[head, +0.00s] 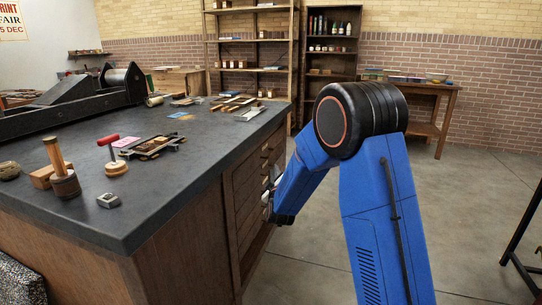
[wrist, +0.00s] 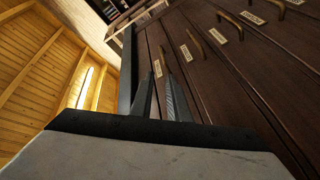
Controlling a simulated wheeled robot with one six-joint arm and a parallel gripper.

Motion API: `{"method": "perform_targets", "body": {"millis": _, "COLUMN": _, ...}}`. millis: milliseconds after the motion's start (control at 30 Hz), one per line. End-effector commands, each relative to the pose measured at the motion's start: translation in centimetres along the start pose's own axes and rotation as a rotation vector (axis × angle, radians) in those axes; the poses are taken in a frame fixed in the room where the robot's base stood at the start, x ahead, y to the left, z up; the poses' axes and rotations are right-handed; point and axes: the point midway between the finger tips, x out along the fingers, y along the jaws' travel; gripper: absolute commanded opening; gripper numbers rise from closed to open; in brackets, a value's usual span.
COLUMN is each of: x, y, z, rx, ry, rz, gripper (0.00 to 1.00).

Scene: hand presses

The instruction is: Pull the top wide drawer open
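The top wide drawer (wrist: 146,52) is the dark wooden front nearest the countertop edge in the wrist view, and it looks shut. A small pull (wrist: 163,53) and a pale label (wrist: 158,68) show on the drawer fronts just beyond my fingertips. My gripper (wrist: 160,80) has its two fingers apart, pointing along the drawer fronts near the top drawer; nothing is seen between them. Whether a finger touches the pull cannot be told. In the head view my gripper (head: 268,196) is beside the cabinet's drawer side, partly hidden by my blue arm.
More shut drawers with brass pulls (wrist: 195,43) and labels lie below the top one. The concrete floor (head: 310,250) beside the cabinet is clear.

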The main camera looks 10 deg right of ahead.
Motion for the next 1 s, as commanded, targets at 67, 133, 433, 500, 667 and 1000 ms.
{"method": "perform_targets", "body": {"millis": 67, "x": 0.7, "y": -1.4, "z": 0.6, "rx": -0.044, "ry": 0.011, "rz": 0.042, "gripper": 0.15}}
{"method": "perform_targets", "body": {"millis": 133, "x": 1.1, "y": -2.0, "z": 1.0, "rx": -0.079, "ry": 0.021, "rz": 0.079, "gripper": 0.15}}
{"method": "perform_targets", "body": {"millis": 433, "x": 1.7, "y": -3.3, "z": 1.6, "rx": -0.151, "ry": 0.039, "rz": 0.157, "gripper": 0.15}}
{"method": "perform_targets", "body": {"millis": 500, "x": 2.1, "y": -3.2, "z": 1.6, "rx": -0.152, "ry": 0.039, "rz": 0.159, "gripper": 0.15}}
{"method": "perform_targets", "body": {"millis": 667, "x": 4.0, "y": -2.9, "z": 1.6, "rx": -0.15, "ry": 0.037, "rz": 0.159, "gripper": 0.15}}
{"method": "perform_targets", "body": {"millis": 1000, "x": 9.9, "y": -2.0, "z": 1.2, "rx": -0.151, "ry": 0.038, "rz": 0.159, "gripper": 0.15}}
